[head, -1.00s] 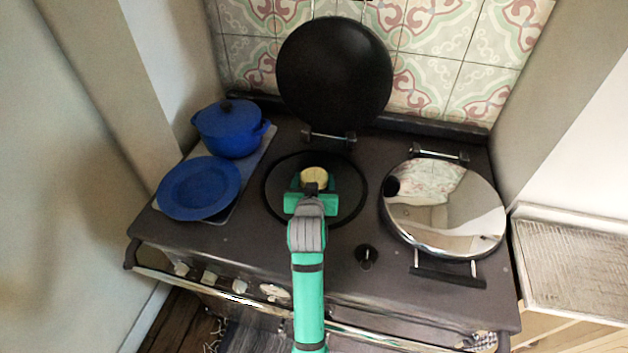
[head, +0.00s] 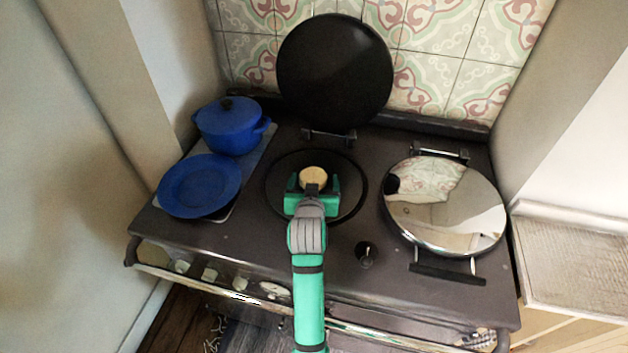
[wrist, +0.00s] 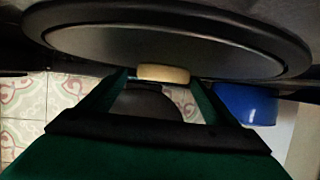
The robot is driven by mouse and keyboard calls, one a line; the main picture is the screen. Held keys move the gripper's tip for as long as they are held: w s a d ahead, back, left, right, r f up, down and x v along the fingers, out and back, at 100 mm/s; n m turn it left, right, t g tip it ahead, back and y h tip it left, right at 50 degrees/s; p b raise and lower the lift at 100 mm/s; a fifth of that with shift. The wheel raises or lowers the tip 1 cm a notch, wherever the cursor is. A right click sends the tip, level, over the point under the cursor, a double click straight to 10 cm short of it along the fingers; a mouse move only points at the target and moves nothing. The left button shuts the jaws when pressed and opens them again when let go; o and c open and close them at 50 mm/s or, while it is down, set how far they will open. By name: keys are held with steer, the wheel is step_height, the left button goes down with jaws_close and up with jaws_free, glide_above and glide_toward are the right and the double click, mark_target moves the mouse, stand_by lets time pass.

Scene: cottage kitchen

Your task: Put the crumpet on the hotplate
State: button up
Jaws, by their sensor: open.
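The crumpet (head: 313,177), a small pale round, lies on the dark round hotplate (head: 350,172) near its middle. In the wrist view the crumpet (wrist: 163,73) appears against the hotplate's flat face (wrist: 90,45), inside the rim. My green gripper (head: 313,184) is over the hotplate with its jaws open, one finger on each side of the crumpet. In the wrist view the fingers (wrist: 160,82) stand apart around it, with a gap at least on the right. The near side of the crumpet is partly hidden by my gripper in the head view.
A black round lid (head: 335,70) stands raised behind the hotplate. A closed shiny lid (head: 450,212) is to the right. A blue pot (head: 229,130) and blue plate (head: 199,186) are at the left. A small black knob (head: 366,253) is in front.

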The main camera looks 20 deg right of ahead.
steer(key=v, duration=1.1)
steer(key=shift+s+a+r, duration=0.1)
steer(key=shift+r, duration=0.05)
